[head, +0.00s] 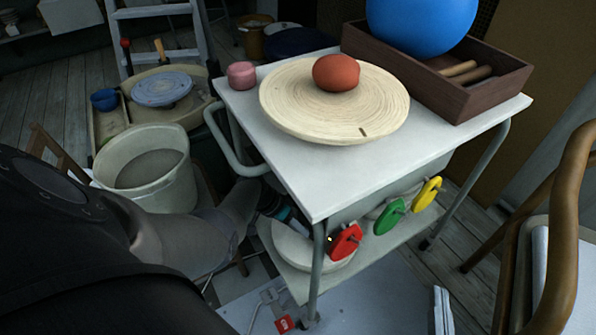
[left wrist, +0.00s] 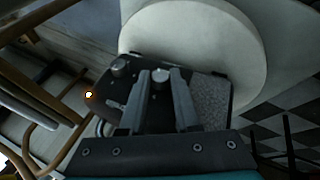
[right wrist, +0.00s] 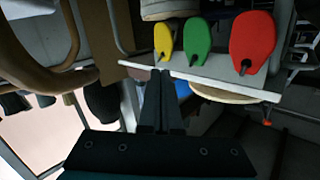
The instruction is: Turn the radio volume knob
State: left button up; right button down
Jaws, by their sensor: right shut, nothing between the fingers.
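The radio (left wrist: 208,98) is a dark box with a speckled grey panel, seen from above in the left wrist view beside a round pale slab. A silver knob (left wrist: 160,75) lies between the fingertips of my left gripper (left wrist: 160,84). A second knob (left wrist: 121,66) is left of it. The left fingers are apart, and I cannot tell whether they touch the knob. In the head view my left gripper (head: 272,203) is partly hidden by the cart, and I cannot make out the radio there. My right gripper (right wrist: 161,98) is shut and empty, also low in the head view (head: 442,310).
A white cart (head: 300,180) carries a wooden disc (head: 290,100), a clay ball (head: 336,72) and a crate (head: 490,88).

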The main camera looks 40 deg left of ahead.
pick_arm(q)
jog(key=o, duration=0.4)
jog(key=shift+r, duration=0.1)
jog(key=shift+s+a+r+p, duration=0.15)
jog(key=shift+a+r+p, duration=0.1)
jog(key=shift+r+p, duration=0.2)
jog(key=shift+s+a+r+p, duration=0.15)
jog(key=shift+r+p, duration=0.15)
jog(key=shift+p+v, duration=2)
jog(key=shift+v, duration=0.8)
pick_arm(e)
jog(key=s+d+f+g+h, duration=0.2)
jog(key=d+g+h, duration=0.3)
jog(key=d+g, duration=0.4)
jog(key=shift+s+d+f, duration=0.25)
jog(key=shift+s+f, duration=0.05)
jog(key=shift+s, duration=0.6)
pick_arm(q)
jog(key=shift+a, duration=0.1)
